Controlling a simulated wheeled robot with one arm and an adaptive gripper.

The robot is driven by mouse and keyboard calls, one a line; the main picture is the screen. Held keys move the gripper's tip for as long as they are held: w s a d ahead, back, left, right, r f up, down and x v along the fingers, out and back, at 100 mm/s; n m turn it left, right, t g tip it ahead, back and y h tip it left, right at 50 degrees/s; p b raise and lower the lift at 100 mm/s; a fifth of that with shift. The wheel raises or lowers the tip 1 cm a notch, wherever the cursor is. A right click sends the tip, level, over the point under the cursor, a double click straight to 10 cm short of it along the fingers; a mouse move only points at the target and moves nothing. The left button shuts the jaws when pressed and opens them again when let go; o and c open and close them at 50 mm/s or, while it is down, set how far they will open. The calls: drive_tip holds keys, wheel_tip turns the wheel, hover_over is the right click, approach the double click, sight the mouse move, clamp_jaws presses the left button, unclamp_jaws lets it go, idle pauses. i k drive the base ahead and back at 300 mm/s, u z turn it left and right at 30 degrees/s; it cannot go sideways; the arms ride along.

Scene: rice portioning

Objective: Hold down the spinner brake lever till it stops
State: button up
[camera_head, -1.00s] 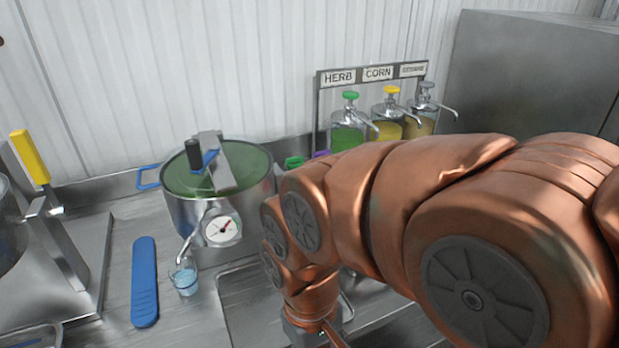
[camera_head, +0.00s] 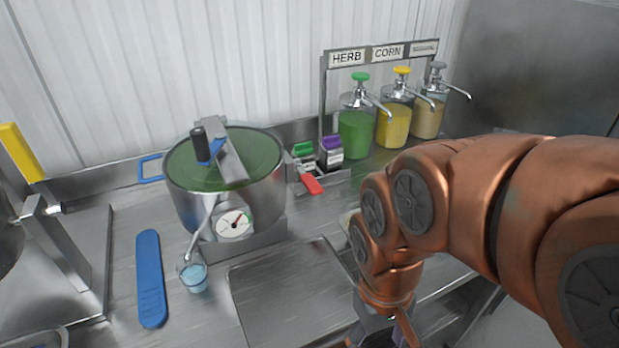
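The spinner (camera_head: 188,198) is a steel pot with a green lid, a black crank knob and a round dial on its front. A small blue piece also shows on the lid. My gripper (camera_head: 378,338) is at the bottom edge, right of and nearer than the spinner, and apart from the lever. Its fingers are mostly cut off by the frame, so its opening is unclear. Whether the lid is turning cannot be told.
Several pump dispensers (camera_head: 391,126) stand at the back. A blue flat tool (camera_head: 150,280) lies left. A steel tray (camera_head: 290,293) lies in front.

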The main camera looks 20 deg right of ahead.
sight(308, 180)
drive_tip(key=z, duration=0.55)
drive_tip(key=k, duration=1.2)
drive_tip(key=u, duration=0.55)
drive_tip(key=i, duration=0.9)
drive_tip(key=u, duration=0.9)
